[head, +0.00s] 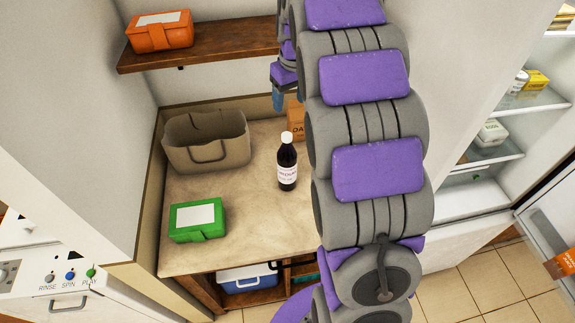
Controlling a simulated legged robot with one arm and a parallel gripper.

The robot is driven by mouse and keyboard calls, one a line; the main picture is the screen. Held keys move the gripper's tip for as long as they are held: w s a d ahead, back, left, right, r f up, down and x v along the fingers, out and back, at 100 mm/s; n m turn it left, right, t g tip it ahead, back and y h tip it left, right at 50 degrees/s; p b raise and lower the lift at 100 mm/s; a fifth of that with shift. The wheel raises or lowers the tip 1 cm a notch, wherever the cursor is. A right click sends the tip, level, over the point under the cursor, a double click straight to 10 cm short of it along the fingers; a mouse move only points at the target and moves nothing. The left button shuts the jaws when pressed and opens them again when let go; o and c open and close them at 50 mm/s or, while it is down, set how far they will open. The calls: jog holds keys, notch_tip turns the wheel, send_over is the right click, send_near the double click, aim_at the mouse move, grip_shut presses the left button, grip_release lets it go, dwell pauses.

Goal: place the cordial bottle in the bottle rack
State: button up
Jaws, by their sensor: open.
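A dark bottle (287,165) with a white cap and a white label stands upright on the counter; it looks like the cordial bottle, though the label is too small to read fully. My gripper (278,98) hangs above and behind the bottle, partly hidden by my arm, with a blue fingertip pointing down. It is open, apart from the bottle, and nothing shows in it. I cannot make out a bottle rack; my arm hides the right part of the counter.
A beige bag (207,148), a green box (198,219) and a brown carton (296,121) stand on the counter (245,215). A wooden shelf (215,53) above holds an orange box (160,30). Below is a blue cooler (247,279). An open fridge (497,155) stands right.

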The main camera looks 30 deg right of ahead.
jog(key=b, duration=0.1)
send_near(287, 135)
jog(key=f, duration=0.5)
jog(key=shift+w+f, duration=0.2)
jog(key=shift+w, duration=0.15)
jog(key=shift+a+f, duration=0.4)
jog(key=shift+f, duration=0.15)
jog(key=f, duration=0.3)
jog(key=f+b, duration=0.1)
jog(key=shift+w+d+f, duration=0.4)
jog(key=shift+a+r, duration=0.1)
jog(key=shift+a, duration=0.1)
jog(key=c, duration=0.6)
jog(key=shift+d, duration=0.1)
grip_shut()
